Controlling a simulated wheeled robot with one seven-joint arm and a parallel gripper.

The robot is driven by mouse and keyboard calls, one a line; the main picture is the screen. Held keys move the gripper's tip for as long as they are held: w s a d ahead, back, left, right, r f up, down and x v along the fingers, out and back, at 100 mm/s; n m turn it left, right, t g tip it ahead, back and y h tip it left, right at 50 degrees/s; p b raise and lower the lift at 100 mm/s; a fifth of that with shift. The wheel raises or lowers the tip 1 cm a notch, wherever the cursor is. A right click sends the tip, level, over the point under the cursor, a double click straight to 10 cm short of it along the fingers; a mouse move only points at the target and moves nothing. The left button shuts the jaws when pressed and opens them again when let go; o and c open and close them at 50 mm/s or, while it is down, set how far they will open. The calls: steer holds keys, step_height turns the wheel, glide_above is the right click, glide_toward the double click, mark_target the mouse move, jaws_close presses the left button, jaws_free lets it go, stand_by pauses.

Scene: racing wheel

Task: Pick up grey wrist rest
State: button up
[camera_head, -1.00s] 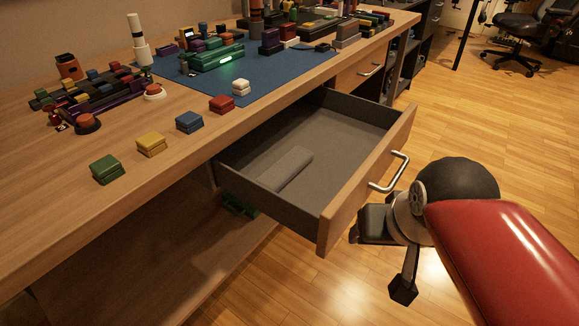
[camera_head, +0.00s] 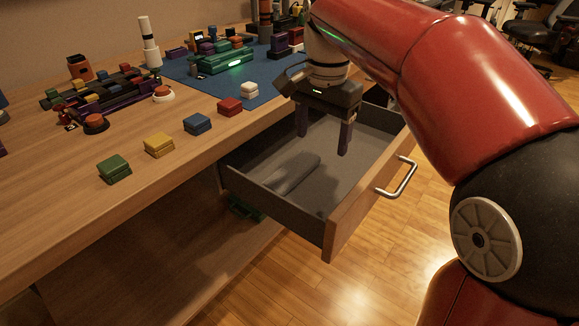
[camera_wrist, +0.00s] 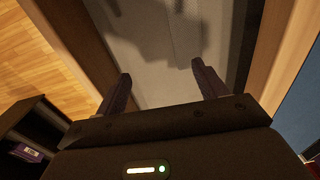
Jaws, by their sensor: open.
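The grey wrist rest (camera_head: 291,174) is a long, low block lying on the floor of the open drawer (camera_head: 345,205), near its left side. In the wrist view, a grey strip at the top (camera_wrist: 187,28) looks like part of it, but its edges blend with the drawer floor. My gripper (camera_head: 323,143) points down over the drawer, to the right of the wrist rest and apart from it. Its two dark fingers are spread with nothing between them, as the wrist view (camera_wrist: 161,72) also shows.
The drawer's wooden front with a metal handle (camera_head: 398,178) stands at the right. The tabletop edge runs along the drawer's back left. Green, yellow, blue, red and white blocks (camera_head: 158,145) line the tabletop, beside a blue mat (camera_head: 200,80).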

glide_above(293, 168)
steer(key=shift+d+f, duration=0.4)
steer(key=shift+f, duration=0.05)
steer(key=shift+w+a+f, duration=0.1)
steer(key=shift+a+f, duration=0.15)
steer(key=f+b, duration=0.1)
steer(key=f, duration=0.6)
steer(key=shift+a+f, duration=0.15)
steer(key=shift+a, duration=0.05)
steer(key=c, duration=1.1)
